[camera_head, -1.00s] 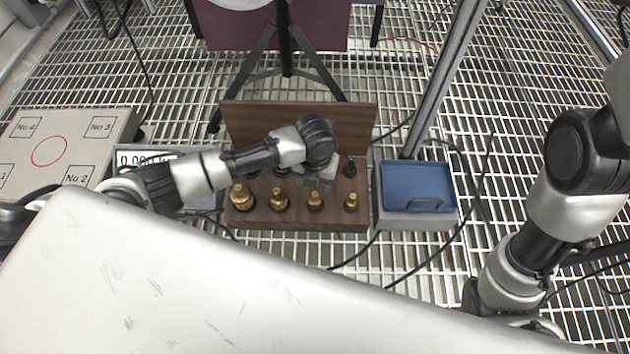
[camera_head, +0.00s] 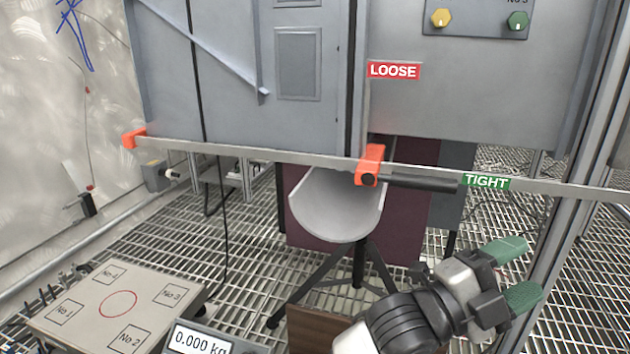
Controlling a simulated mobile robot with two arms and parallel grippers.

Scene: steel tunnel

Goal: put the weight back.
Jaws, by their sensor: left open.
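My left gripper (camera_head: 520,272) is raised at the lower right. Its two green-padded fingers are spread, and I see nothing between them. The raised lid of the wooden weight box (camera_head: 312,330) shows at the bottom edge, partly hidden by my left arm. No weights are in view, as the box's holes lie below the picture. My right gripper is not in view.
A board marked No 1 to No 4 (camera_head: 120,302) lies at the lower left. A grey cabinet, a long bar with an orange clamp (camera_head: 368,165) and LOOSE (camera_head: 393,70) and TIGHT (camera_head: 486,181) labels cross ahead. A white trough (camera_head: 335,207) stands on a tripod above the grating.

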